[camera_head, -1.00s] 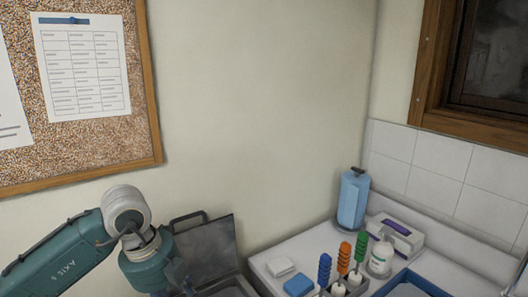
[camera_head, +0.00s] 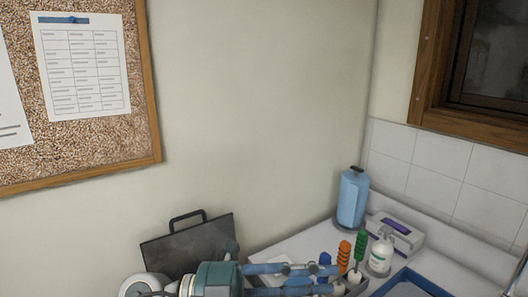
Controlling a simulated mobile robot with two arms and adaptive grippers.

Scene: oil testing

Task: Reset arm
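My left arm comes in along the bottom edge, with its green wrist low in the picture. My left gripper (camera_head: 332,280) points right, with its two blue-grey fingers spread apart and no object seen held between them. Its fingertips overlap the bottle-brush group in the picture; I cannot tell whether they touch it. The blue brush (camera_head: 324,259) is partly hidden behind the fingers. The orange brush (camera_head: 344,254) and green brush (camera_head: 361,247) stand upright just right of the fingertips. My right gripper is not in view.
A dark open lid (camera_head: 190,246) with a handle stands behind my wrist. On the white counter are a blue paper roll (camera_head: 352,200), a white bottle (camera_head: 380,255), a tissue box (camera_head: 396,232) and a blue tray (camera_head: 425,284). A corkboard (camera_head: 60,155) hangs left.

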